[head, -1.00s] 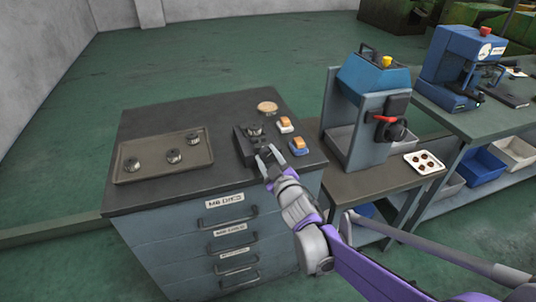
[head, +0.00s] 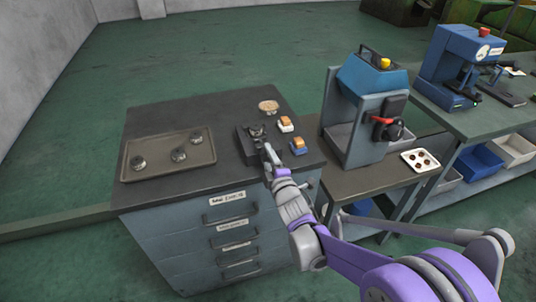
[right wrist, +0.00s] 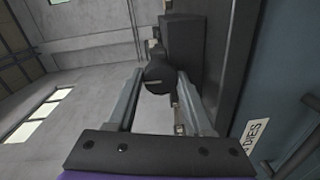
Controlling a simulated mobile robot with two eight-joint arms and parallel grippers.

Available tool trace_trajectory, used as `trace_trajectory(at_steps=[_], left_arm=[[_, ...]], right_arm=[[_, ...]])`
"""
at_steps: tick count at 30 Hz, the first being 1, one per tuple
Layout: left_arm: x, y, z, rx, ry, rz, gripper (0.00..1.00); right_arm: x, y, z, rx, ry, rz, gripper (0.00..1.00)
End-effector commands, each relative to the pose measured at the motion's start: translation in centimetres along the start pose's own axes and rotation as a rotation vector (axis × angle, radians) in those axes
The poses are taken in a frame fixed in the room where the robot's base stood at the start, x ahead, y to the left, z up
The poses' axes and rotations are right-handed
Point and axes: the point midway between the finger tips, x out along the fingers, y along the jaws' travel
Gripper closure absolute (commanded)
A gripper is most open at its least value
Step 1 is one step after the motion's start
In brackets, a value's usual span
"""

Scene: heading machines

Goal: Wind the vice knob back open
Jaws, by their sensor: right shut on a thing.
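The dark vice (head: 246,150) sits at the right part of the cabinet top, with a small dark round part (head: 257,131) at its top. In the right wrist view the vice body (right wrist: 183,42) is a dark block beyond the fingertips. The round black vice knob (right wrist: 159,76) lies between the two fingers. My right gripper (head: 270,154) is at the near end of the vice, and it also shows in the right wrist view (right wrist: 160,82), shut on the knob. In the head view the gripper mostly hides the knob. My left gripper is not in view.
A tray (head: 203,162) with several round dies lies left on the cabinet top (head: 165,117). Two orange-topped blocks (head: 286,124) (head: 298,146) and a round tan dish (head: 268,106) stand close to the vice. A blue machine (head: 362,95) stands on the bench to the right.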

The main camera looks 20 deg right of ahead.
Motion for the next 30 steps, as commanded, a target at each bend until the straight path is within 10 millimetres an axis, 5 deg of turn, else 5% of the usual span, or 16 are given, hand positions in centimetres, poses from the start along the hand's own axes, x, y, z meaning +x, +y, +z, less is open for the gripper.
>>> trace_trajectory(at_steps=[20,21,25,30], left_arm=[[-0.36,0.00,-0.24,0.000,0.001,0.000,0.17],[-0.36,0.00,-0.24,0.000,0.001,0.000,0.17],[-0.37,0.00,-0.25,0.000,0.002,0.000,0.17],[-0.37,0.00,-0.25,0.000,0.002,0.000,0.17]], right_arm=[[-0.04,-0.19,-0.02,-0.059,-0.005,-0.004,1.00],[-0.04,-0.20,-0.01,-0.059,-0.005,-0.004,0.41],[-0.03,-0.15,-0.01,-0.058,-0.004,-0.003,0.19],[-0.01,-0.10,0.00,-0.058,-0.004,-0.002,0.19]])
